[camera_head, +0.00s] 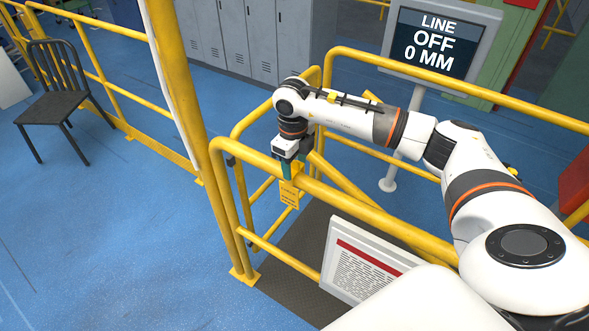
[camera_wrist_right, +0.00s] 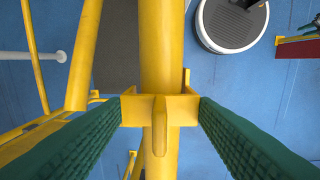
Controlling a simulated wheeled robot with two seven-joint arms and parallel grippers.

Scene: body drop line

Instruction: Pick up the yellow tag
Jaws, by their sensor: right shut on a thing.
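The yellow tag (camera_head: 289,196) hangs at the top rail of the yellow railing, with small dark print on its face. My right gripper (camera_head: 287,172) reaches down to the tag's upper part from above. In the right wrist view, the green fingers of my right gripper (camera_wrist_right: 160,110) press on both sides of a yellow piece of the tag (camera_wrist_right: 133,110). This piece lies across the yellow rail (camera_wrist_right: 162,45). The fingers are shut on it. I cannot tell whether the tag still rests on the rail. My left gripper is not in view.
Yellow railing (camera_head: 335,195) surrounds a dark floor mat (camera_head: 290,270). A white notice board (camera_head: 362,262) stands low inside it. A screen (camera_head: 436,45) reads "LINE OFF 0 MM". A yellow post (camera_head: 185,110) rises left of the gripper. A black chair (camera_head: 62,95) stands far left on open blue floor.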

